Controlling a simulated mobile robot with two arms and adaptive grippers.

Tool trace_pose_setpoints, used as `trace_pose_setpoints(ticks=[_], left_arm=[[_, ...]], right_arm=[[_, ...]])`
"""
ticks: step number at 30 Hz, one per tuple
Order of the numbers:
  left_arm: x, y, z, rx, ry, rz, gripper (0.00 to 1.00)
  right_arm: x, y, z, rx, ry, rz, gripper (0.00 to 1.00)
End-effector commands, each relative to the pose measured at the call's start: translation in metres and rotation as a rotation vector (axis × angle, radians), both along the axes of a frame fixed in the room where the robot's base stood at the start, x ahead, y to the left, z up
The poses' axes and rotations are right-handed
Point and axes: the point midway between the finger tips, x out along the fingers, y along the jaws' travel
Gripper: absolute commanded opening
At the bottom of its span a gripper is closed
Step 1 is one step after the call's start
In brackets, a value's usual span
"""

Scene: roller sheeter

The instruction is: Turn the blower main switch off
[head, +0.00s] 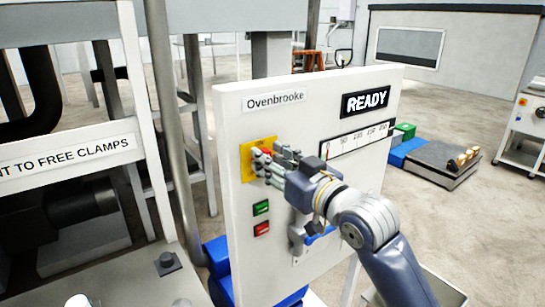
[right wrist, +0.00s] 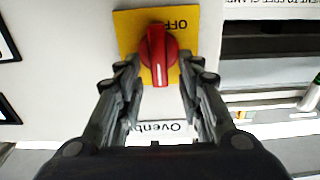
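The blower main switch appears to be the red rotary knob (right wrist: 158,55) on a yellow plate (right wrist: 126,30), seen in the right wrist view. Its grip bar stands nearly upright in that view, and the word OFF shows upside down on the plate above it. In the head view the yellow plate (head: 246,160) is at the panel's upper left, with the knob mostly hidden by my fingers. My right gripper (right wrist: 160,68) is open, with its fingers on either side of the knob and visible gaps in the wrist view. It also shows in the head view (head: 268,160). My left gripper is not in view.
The white Ovenbrooke panel (head: 305,125) carries a READY sign (head: 366,102), a scale (head: 357,138), a green button (head: 261,208) and a red button (head: 261,229). A blue-tipped lever (head: 320,235) is below my right gripper. A white frame (head: 140,100) stands left.

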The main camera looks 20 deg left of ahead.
Motion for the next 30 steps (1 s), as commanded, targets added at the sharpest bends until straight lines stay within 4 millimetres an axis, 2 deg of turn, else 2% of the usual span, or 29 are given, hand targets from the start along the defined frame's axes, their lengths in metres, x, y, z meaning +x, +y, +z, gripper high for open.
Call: trace_pose_setpoints(ticks=[6,9,11,23,30], left_arm=[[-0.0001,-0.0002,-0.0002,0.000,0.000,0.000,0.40],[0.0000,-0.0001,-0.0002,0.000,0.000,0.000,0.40],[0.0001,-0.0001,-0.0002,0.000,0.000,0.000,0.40],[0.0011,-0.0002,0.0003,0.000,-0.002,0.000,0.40],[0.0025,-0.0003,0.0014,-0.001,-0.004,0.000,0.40]], right_arm=[[0.0002,0.0001,-0.0001,-0.001,-0.001,0.000,0.34],[0.0001,0.0000,-0.0001,-0.001,-0.001,0.000,0.12],[0.0002,0.0000,-0.0001,-0.001,-0.001,0.000,0.00],[-0.0001,-0.0001,0.0000,-0.020,-0.025,-0.001,0.00],[-0.0019,0.0012,-0.0002,-0.099,-0.125,-0.002,0.00]])
